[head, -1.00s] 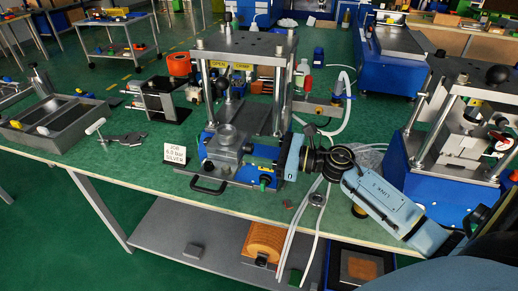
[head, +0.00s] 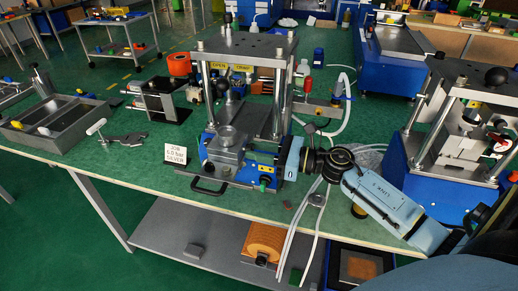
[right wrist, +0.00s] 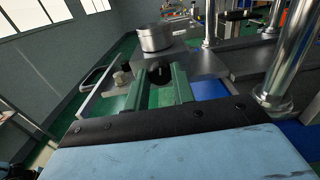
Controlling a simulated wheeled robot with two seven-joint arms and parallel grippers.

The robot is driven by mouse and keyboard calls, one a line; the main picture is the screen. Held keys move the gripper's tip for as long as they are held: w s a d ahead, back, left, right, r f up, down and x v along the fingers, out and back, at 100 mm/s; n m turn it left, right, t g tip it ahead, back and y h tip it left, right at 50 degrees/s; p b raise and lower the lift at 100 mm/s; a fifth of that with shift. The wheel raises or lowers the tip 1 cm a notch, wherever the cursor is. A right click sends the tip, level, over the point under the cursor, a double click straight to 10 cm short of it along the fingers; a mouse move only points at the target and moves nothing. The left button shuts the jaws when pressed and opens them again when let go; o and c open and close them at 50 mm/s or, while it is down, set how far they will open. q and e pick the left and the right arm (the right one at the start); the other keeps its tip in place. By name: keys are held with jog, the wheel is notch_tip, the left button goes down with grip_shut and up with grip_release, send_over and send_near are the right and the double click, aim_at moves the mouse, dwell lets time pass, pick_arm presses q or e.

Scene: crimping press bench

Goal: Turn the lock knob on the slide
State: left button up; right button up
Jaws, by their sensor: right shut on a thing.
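The slide (head: 226,152) is a grey metal block with a round silver cup on top, on the blue base of the middle press. The cup (right wrist: 155,37) also shows in the right wrist view, just beyond my fingers. My right gripper (head: 256,152) comes at the slide from its right side. In the right wrist view its two green fingers (right wrist: 160,82) are shut on the dark lock knob (right wrist: 161,71), which shows between them. In the head view the knob is hidden by the gripper. My left gripper is not in view.
A second press (head: 460,125) stands to the right. A grey tray (head: 60,125) is at the left.

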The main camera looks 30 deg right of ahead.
pick_arm(q)
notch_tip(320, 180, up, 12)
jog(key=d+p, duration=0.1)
jog(key=p, duration=1.1)
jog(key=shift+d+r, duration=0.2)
pick_arm(e)
jog(key=shift+f+m, duration=0.15)
jog(key=shift+m, duration=13.55)
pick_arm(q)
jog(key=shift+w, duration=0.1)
pick_arm(e)
jog(key=o, duration=1)
